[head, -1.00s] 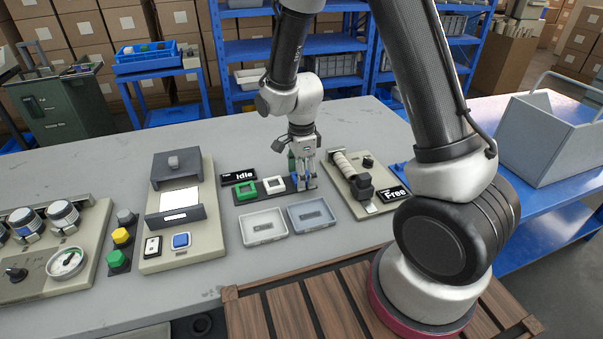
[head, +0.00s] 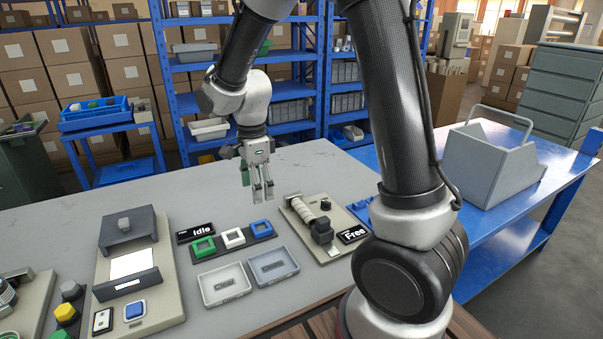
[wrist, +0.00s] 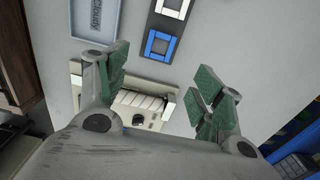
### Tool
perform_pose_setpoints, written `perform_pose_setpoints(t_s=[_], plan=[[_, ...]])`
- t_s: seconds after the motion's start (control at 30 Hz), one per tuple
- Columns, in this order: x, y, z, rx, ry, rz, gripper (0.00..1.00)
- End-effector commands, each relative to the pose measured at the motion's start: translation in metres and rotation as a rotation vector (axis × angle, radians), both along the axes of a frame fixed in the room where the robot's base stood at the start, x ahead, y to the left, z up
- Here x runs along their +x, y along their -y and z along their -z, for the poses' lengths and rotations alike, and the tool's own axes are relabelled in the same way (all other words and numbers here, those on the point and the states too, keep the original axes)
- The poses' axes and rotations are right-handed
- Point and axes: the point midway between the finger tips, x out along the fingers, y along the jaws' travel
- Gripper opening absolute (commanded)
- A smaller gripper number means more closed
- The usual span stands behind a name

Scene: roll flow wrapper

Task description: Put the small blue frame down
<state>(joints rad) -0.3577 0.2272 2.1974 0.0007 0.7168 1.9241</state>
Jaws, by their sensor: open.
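The small blue frame (head: 261,227) lies on the right end of a dark holder strip (head: 232,247), beside a white frame (head: 233,237) and a green frame (head: 204,248). In the wrist view the blue frame (wrist: 159,46) lies flat on the strip, beyond the fingertips and apart from them. My gripper (head: 262,194) is raised above the table, behind the strip. In the wrist view my gripper (wrist: 160,80) has its green-padded fingers spread wide with nothing between them.
Two shallow trays, one light (head: 224,284) and one blue-grey (head: 273,266), sit in front of the strip. A roll fixture (head: 318,226) with a "Free" sign (head: 353,235) stands to the right. A flat-bed device (head: 130,263) stands to the left.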

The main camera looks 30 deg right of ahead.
Motion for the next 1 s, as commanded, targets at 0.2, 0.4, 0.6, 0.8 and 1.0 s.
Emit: perform_pose_setpoints(t_s=[0.2, 0.4, 0.6, 0.8, 1.0], plan=[[-0.019, 0.030, -0.045, 0.012, 0.063, -0.214, 0.67], [-0.079, 0.086, -0.113, -0.027, 0.181, -0.684, 0.67], [-0.151, 0.127, -0.151, -0.147, 0.272, -1.152, 0.67], [-0.199, 0.145, -0.160, -0.258, 0.297, -1.454, 0.67], [-0.211, 0.149, -0.161, -0.293, 0.296, -1.544, 0.67]])
